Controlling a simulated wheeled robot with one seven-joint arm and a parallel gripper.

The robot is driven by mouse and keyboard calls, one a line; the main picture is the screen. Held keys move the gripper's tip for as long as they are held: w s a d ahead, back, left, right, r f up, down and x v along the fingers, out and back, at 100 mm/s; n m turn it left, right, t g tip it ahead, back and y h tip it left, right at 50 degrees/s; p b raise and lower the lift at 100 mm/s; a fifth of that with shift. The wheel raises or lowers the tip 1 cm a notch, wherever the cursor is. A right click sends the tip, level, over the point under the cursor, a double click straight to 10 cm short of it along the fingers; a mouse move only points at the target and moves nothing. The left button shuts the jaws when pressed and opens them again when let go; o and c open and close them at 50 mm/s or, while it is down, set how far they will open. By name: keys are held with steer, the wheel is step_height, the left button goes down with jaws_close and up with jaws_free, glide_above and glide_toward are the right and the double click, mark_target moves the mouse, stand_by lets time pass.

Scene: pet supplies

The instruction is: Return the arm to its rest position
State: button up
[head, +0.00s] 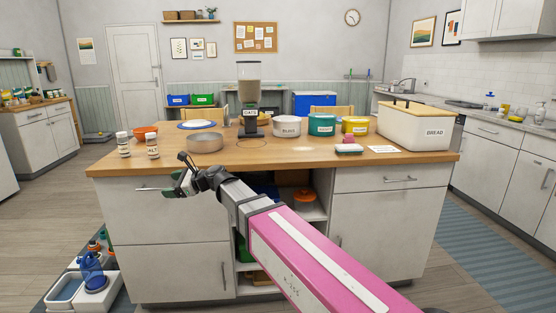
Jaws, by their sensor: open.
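My arm, with its pink link, reaches from the bottom right up and left in the head view. My gripper (180,182) is at its end, in front of the left part of the island's front edge. The gripper is open, with nothing seen between its fingers. It is apart from the grey metal bowl (205,143) on the worktop behind it. The arm hides part of the island's open shelves.
The wooden-topped island (240,161) holds two labelled jars (152,147), an oats dispenser (249,95), several labelled tins (322,125) and a bread box (425,127). Blue and white pet containers (92,275) stand on the floor at left. Floor beside the island is mostly clear.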

steer(key=w+d+f+n+h, duration=0.1)
steer(key=d+f+n+h, duration=0.3)
steer(key=d+f, duration=0.85)
steer(key=w+d+f+n+h, duration=0.2)
steer(key=d+f+n+h, duration=0.2)
steer(key=d+f, duration=0.8)
steer(key=s+d+f+n+h, duration=0.2)
steer(key=s+d, duration=0.1)
steer(key=d, duration=0.7)
steer(key=s+d+f+n+g+h, duration=0.1)
steer(key=s+d+f+n+h, duration=0.1)
steer(key=d, duration=0.8)
steer(key=s+d+f+n+g+h, duration=0.1)
steer(key=s+d+f+n+h, duration=0.2)
steer(key=d, duration=0.6)
steer(key=shift+s+d+f, duration=0.4)
steer(key=shift+s+f, duration=0.2)
steer(key=shift+f, duration=0.1)
